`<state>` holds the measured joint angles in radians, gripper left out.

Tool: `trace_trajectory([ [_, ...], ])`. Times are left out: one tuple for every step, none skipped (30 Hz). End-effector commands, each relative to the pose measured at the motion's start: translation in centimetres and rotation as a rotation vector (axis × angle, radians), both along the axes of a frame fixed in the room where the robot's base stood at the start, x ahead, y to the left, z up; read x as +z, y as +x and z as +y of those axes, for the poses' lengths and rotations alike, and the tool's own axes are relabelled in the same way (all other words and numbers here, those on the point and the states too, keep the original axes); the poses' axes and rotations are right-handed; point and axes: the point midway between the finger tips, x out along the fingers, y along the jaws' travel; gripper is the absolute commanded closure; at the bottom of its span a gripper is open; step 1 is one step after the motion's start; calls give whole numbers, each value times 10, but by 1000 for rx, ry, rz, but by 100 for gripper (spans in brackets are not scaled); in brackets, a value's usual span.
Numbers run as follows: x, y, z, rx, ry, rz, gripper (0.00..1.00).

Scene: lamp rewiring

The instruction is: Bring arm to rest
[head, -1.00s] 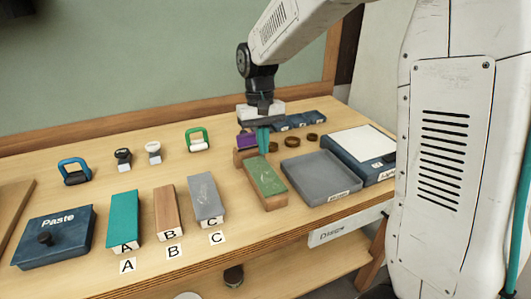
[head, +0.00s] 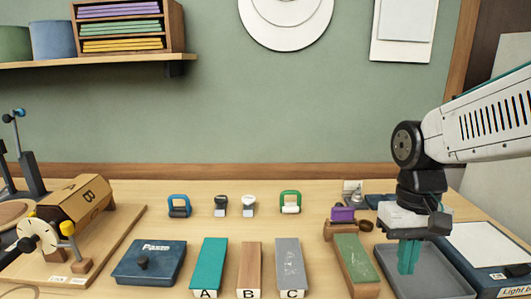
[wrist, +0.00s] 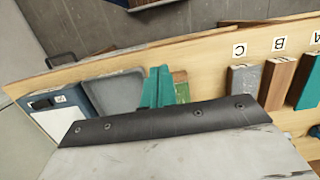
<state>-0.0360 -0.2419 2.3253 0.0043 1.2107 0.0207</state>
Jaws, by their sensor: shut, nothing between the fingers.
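My gripper (head: 408,257) has teal fingers pointing down and shut together with nothing between them. In the head view it hangs in front of the grey tray (head: 440,285), at the right of the bench. In the wrist view the fingers (wrist: 158,85) show between the grey tray (wrist: 117,95) and a green-topped block (wrist: 182,88), apart from the bench surface as far as I can tell. My arm comes in from the right edge of the head view.
A green-topped block (head: 355,258) lies left of the tray, with a purple piece (head: 343,214) behind it. Blocks A (head: 209,262), B (head: 249,266) and C (head: 289,262) stand in a row. A Paste box (head: 150,262) and a wooden fixture (head: 75,200) are further left. A light box (head: 488,250) is right.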

Motion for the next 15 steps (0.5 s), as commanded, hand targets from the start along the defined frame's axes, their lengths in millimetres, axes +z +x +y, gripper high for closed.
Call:
trace_trajectory([
  [6, -19, -2, 1, 1, -27, 100],
  [8, -29, -3, 1, 1, -40, 100],
  [10, -42, -5, 1, 0, -59, 100],
  [12, -52, -6, 2, 0, -72, 100],
  [13, -61, -7, 2, -1, -86, 100],
  [14, -72, -8, 1, 0, -106, 100],
  [15, -80, -8, 1, 0, -121, 100],
  [15, -87, -9, 0, -1, -136, 100],
  [16, -95, -10, -2, -1, -156, 100],
  [17, -100, -10, -3, -1, -170, 100],
  [17, -104, -11, -5, -1, -184, 100],
  [19, -109, -11, -6, -2, -203, 100],
  [20, -111, -12, -8, -2, -215, 100],
  [22, -113, -12, -9, -2, -227, 100],
  [24, -115, -12, -11, -3, -241, 100],
])
